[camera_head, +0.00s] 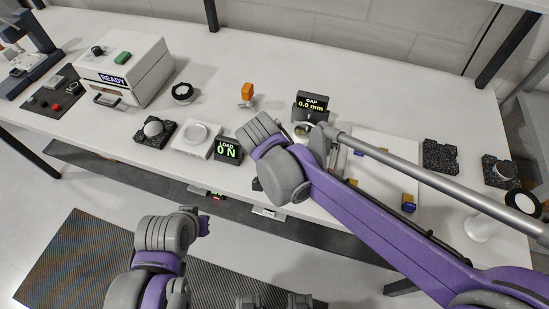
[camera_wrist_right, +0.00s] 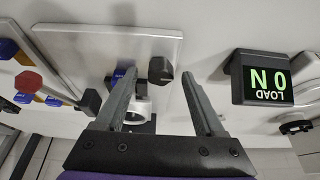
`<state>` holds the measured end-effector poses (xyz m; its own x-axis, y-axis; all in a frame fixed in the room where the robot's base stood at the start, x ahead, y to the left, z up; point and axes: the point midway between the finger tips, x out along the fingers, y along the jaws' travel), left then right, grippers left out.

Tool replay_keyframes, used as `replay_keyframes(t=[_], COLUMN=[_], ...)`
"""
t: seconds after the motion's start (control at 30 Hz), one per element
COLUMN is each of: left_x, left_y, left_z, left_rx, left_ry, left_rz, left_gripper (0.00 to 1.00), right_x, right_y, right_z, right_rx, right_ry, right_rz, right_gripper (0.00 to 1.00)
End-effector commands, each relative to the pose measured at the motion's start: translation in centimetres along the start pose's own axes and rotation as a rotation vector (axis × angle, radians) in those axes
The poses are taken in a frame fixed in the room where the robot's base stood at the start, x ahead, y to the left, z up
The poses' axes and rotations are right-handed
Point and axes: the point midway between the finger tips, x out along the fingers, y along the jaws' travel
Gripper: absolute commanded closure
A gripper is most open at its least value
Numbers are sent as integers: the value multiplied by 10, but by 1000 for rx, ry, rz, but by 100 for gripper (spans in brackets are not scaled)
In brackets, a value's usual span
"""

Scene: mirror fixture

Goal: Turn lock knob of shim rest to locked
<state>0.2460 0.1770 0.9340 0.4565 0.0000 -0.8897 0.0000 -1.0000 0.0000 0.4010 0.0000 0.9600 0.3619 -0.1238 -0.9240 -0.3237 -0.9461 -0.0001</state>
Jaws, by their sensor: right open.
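In the right wrist view my right gripper (camera_wrist_right: 156,76) is open, its two fingers pointing toward a black faceted knob (camera_wrist_right: 160,70) by the edge of a white plate (camera_wrist_right: 108,42). The knob shows between the fingertips, and I see no contact. A second dark knob (camera_wrist_right: 92,101) is left of the left finger. I cannot tell which knob is the shim rest's lock knob, nor read its setting. A white ring-shaped part (camera_wrist_right: 140,108) is partly hidden by the left finger. In the head view my right wrist hides its gripper. My left gripper (camera_head: 204,224) is low, off the table's front; its jaws are unclear.
The LOAD display (camera_head: 227,149) reads 0 N and also shows in the wrist view (camera_wrist_right: 266,78). The GAP display (camera_head: 312,105) reads 0.0 mm. A white READY box (camera_head: 125,70) stands at the left.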

Motion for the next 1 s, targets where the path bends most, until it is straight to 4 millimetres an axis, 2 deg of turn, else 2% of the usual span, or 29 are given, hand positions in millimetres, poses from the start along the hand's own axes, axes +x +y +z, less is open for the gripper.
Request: replay_keyframes(t=[0.17, 0.4, 0.6, 0.73, 1.0], left_x=[-2, -6, -8, -8, -8], left_y=[0, 0, 0, 0, 0], left_z=[-2, -6, -8, -8, -8], left_rx=[0, 0, 0, 0, 0], left_ry=[1, 5, 7, 7, 7], left_rz=[0, 0, 0, 0, 0], left_gripper=[100, 100, 100, 100, 100], right_x=[-17, -66, -97, -106, -108], right_y=[0, 0, 0, 0, 0], right_z=[0, 0, 0, 0, 0], right_rx=[-2, -3, -2, 0, 0], right_ry=[0, 1, 0, 0, 0], right_rz=[-1, -1, -1, -1, 0], right_gripper=[29, 29, 29, 29, 29])
